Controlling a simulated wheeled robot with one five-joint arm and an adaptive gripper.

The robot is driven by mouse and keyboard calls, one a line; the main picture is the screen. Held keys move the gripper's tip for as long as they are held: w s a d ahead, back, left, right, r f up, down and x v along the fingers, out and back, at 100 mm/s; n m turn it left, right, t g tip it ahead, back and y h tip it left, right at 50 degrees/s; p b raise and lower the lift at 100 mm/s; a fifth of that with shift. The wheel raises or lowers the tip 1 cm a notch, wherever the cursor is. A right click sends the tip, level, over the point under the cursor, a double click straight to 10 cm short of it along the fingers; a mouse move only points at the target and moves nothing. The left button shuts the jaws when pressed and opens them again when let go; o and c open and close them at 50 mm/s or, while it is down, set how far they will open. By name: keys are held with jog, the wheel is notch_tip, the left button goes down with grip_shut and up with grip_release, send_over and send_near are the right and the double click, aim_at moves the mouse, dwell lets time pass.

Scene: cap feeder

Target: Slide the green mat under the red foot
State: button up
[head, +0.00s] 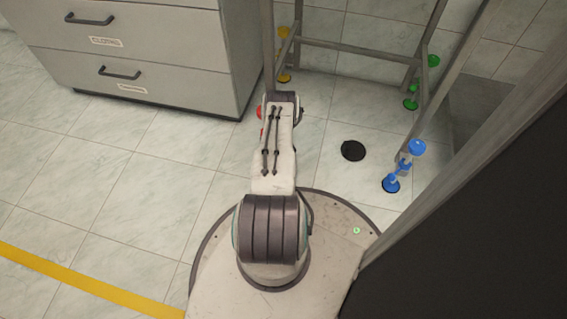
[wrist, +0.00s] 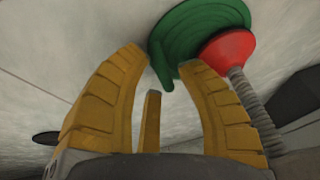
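In the wrist view the green mat (wrist: 190,35) is a ribbed round disc on the pale floor, with a short tab pointing toward my gripper (wrist: 164,60). The red foot (wrist: 228,52), a cone on a grey threaded stem, overlaps the mat's right edge; I cannot tell whether it rests on the mat. My gripper's yellow fingers are apart, with the mat's tab between and just beyond the tips, nothing clasped. In the head view a bit of red, apparently the red foot (head: 260,112), shows left of my arm; my arm hides the gripper and the mat.
A grey metal frame stands at the back right, with yellow (head: 283,32), green (head: 411,103) and blue (head: 391,184) feet. A black disc (head: 353,150) lies on the floor. A grey drawer cabinet (head: 150,50) stands left. Open tiled floor lies at the left front.

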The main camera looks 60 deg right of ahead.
jog(key=shift+d+f, duration=0.15)
jog(key=shift+f, duration=0.3)
jog(key=shift+w, duration=0.1)
grip_shut()
dwell(0.3)
